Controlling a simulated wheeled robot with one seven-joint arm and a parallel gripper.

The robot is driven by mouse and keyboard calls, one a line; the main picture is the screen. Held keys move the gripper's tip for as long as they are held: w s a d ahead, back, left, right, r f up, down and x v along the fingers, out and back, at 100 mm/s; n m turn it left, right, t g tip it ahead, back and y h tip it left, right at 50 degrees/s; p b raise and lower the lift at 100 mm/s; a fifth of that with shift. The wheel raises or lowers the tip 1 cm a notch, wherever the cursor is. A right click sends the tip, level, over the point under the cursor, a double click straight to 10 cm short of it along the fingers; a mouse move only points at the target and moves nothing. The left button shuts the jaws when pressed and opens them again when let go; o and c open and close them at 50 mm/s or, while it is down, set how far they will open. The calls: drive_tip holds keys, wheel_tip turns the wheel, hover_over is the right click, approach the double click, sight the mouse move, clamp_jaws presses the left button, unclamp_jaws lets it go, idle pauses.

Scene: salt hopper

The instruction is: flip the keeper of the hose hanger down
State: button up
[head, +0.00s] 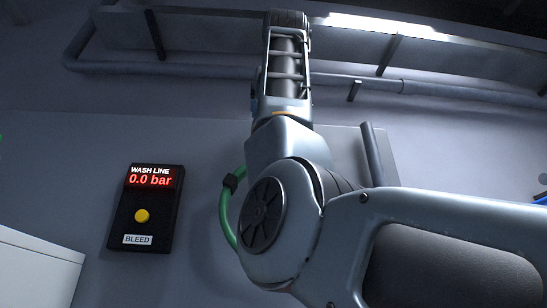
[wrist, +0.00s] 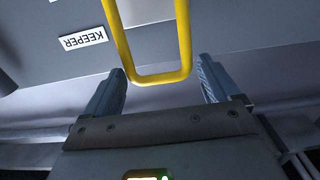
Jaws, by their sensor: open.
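The keeper (wrist: 160,79) is a yellow U-shaped bar in the wrist view. Its closed end points toward my gripper and its two legs run off the top edge. A white label reading KEEPER (wrist: 83,38) shows upside down on the grey surface to its left. My gripper (wrist: 161,66) is open, with one grey-blue finger on each side of the bar's closed end. I see a gap on both sides, and no clear contact. In the head view my arm reaches up the middle; the keeper and hanger cannot be made out there.
A green hose (head: 224,213) with a black fitting curves behind my arm. Left of it, a black WASH LINE box (head: 147,208) reads 0.0 bar and has a yellow button. Pipes (head: 190,69) run along the wall above. A white cabinet (head: 35,270) stands lower left.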

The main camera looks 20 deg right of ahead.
drive_tip(key=shift+w+d, duration=0.2)
drive_tip(key=shift+w, duration=0.35)
